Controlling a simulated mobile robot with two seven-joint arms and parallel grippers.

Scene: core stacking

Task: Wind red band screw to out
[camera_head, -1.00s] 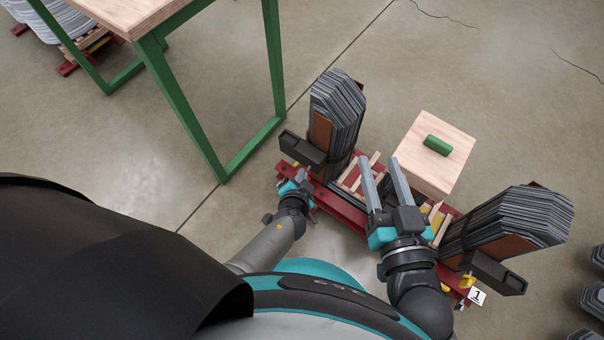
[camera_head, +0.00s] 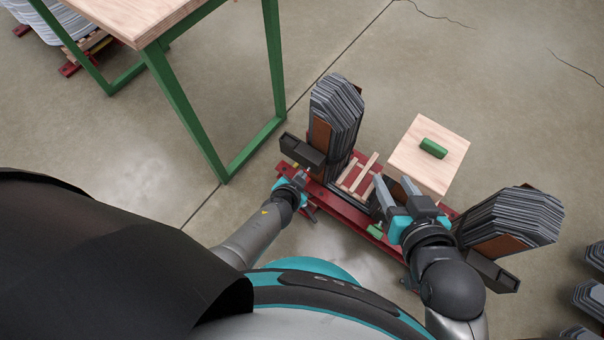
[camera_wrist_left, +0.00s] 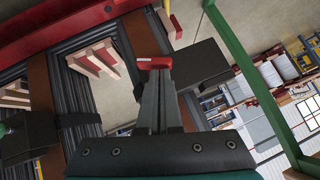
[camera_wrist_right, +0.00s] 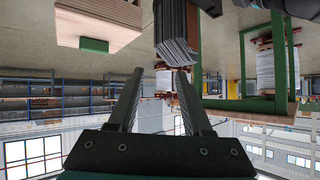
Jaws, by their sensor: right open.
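The red band screw (camera_wrist_left: 154,63) shows as a small red bar at the fingertips of my left gripper (camera_wrist_left: 158,72) in the left wrist view. The two fingers are close together and look shut on it. In the head view my left gripper (camera_head: 299,183) is at the left end of the red frame (camera_head: 345,211), and the screw is too small to make out there. My right gripper (camera_head: 397,185) is open and empty, above the frame's right half. Its spread fingers (camera_wrist_right: 160,74) also show in the right wrist view.
Two laminated core stacks (camera_head: 337,105) (camera_head: 515,215) stand at the frame's ends. A wooden block (camera_head: 415,160) with a green handle is behind my right gripper. A small green piece (camera_head: 375,229) is on the frame. A green-legged table (camera_head: 185,110) stands left; floor between is clear.

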